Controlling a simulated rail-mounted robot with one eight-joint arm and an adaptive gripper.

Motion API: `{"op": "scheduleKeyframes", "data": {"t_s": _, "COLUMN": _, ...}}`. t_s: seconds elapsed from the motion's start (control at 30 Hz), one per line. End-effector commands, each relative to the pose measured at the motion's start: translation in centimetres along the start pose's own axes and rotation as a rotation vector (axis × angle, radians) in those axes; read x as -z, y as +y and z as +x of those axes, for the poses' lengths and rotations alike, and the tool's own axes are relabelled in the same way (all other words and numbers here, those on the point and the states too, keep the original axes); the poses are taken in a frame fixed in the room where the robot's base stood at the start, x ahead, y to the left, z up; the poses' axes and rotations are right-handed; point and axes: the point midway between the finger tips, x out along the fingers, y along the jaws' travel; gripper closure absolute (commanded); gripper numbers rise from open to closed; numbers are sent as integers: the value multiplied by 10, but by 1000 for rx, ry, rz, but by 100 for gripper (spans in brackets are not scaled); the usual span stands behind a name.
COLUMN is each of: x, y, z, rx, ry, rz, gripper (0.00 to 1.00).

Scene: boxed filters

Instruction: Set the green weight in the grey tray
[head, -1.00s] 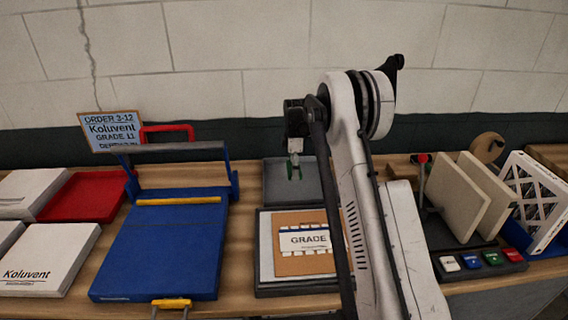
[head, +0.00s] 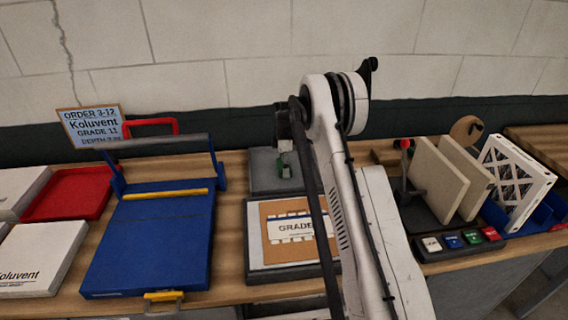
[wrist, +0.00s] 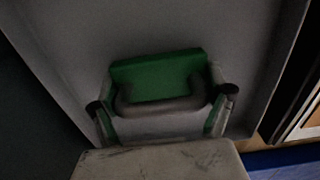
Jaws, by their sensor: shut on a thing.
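The green weight (wrist: 155,72) is a green block with a dark grey handle, seen close up in the wrist view. My gripper (wrist: 163,108) is shut on it, with one finger at each side. In the head view the green weight (head: 284,171) shows small and partly hidden by my gripper (head: 285,165). The grey tray (head: 262,182) lies at the back of the bench, and its floor and walls surround the weight in the wrist view. I cannot tell whether the weight touches the tray floor. My arm hides the tray's right part.
Upright panels (head: 440,178) and a row of coloured buttons (head: 461,241) stand right of my arm. A wall (head: 220,85) closes the back.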

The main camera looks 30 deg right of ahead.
Motion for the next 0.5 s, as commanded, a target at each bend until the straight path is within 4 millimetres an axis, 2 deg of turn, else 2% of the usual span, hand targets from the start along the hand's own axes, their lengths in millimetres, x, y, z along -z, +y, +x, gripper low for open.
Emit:
{"op": "scheduleKeyframes", "data": {"t_s": 0.17, "x": 0, "y": 0, "z": 3, "rx": 0, "ry": 0, "rz": 0, "gripper": 71}}
{"op": "scheduleKeyframes", "data": {"t_s": 0.2, "x": 0, "y": 0, "z": 3, "rx": 0, "ry": 0, "rz": 0, "gripper": 12}}
{"op": "scheduleKeyframes", "data": {"t_s": 0.3, "x": 0, "y": 0, "z": 2, "rx": 0, "ry": 0, "rz": 0, "gripper": 0}}
{"op": "scheduleKeyframes", "data": {"t_s": 0.5, "x": 0, "y": 0, "z": 2, "rx": 0, "ry": 0, "rz": 0, "gripper": 0}}
